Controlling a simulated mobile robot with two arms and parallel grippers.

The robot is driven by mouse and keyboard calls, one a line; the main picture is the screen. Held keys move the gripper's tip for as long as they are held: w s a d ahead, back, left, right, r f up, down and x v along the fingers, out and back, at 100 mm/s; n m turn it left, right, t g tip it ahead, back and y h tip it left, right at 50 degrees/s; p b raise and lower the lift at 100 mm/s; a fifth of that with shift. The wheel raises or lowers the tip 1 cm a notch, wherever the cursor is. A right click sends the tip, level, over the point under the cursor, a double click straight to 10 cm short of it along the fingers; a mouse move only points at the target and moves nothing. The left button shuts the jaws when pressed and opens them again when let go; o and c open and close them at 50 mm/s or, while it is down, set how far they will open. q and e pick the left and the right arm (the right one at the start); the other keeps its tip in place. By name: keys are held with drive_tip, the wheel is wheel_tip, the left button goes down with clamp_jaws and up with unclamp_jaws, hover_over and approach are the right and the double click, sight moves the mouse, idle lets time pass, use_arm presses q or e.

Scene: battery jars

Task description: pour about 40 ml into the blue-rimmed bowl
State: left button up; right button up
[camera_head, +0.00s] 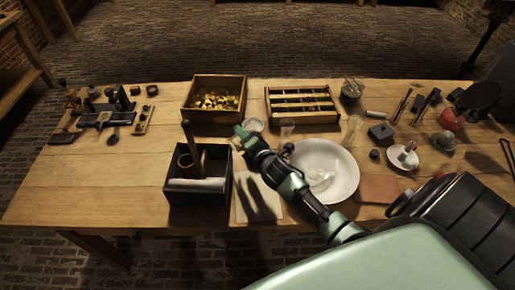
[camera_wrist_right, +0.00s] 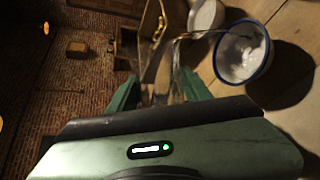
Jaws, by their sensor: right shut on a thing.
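The blue-rimmed bowl (camera_wrist_right: 258,71) stands at the upper right of the right wrist view, with something pale inside. My right gripper (camera_wrist_right: 158,92) is shut on a clear glass vessel (camera_wrist_right: 178,72), whose outline is dim between the green fingers. A thin, shiny edge runs from the vessel toward the bowl's rim; I cannot tell whether it is glass or liquid. In the head view my right gripper (camera_head: 243,132) is over the middle of the table, beside a small pale round dish (camera_head: 253,124). I cannot tell whether that dish is the blue-rimmed bowl. My left gripper is out of view.
A wide white basin (camera_head: 345,164) sits under my right arm. A black box (camera_head: 198,197) is front left of the gripper. A wooden box of brass pieces (camera_head: 216,82) and a slotted rack (camera_head: 302,89) stand behind. A clear glass (camera_head: 353,127) stands right. The left front tabletop is clear.

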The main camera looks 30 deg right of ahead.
drive_tip(key=shift+s+a+f, duration=0.1)
drive_tip(key=shift+s+a, duration=0.1)
drive_tip(key=shift+a, duration=0.65)
drive_tip(key=shift+a+m, duration=0.1)
drive_tip(key=shift+m, duration=0.2)
drive_tip(key=shift+r+y+p, duration=0.2)
drive_tip(key=shift+y+p, duration=0.1)
drive_tip(key=shift+p, duration=0.2)
idle(0.4)
drive_tip(key=shift+f+b, duration=0.4)
drive_tip(key=shift+b, duration=0.1)
drive_tip(key=shift+r+n+h, duration=0.4)
drive_tip(key=shift+r, duration=0.05)
drive_tip(key=shift+d+r+n+h, duration=0.3)
drive_tip(key=shift+r+n+h, duration=0.2)
drive_tip(key=shift+n, duration=0.3)
drive_tip(key=b, duration=0.1)
drive_tip(key=f+n+b, duration=0.1)
drive_tip(key=b, duration=0.1)
drive_tip(key=shift+d+f+h, duration=0.3)
drive_tip(key=shift+d, duration=0.05)
drive_tip(key=shift+w+n, duration=0.1)
drive_tip(key=shift+n, duration=0.2)
drive_tip(key=shift+r+t, duration=0.3)
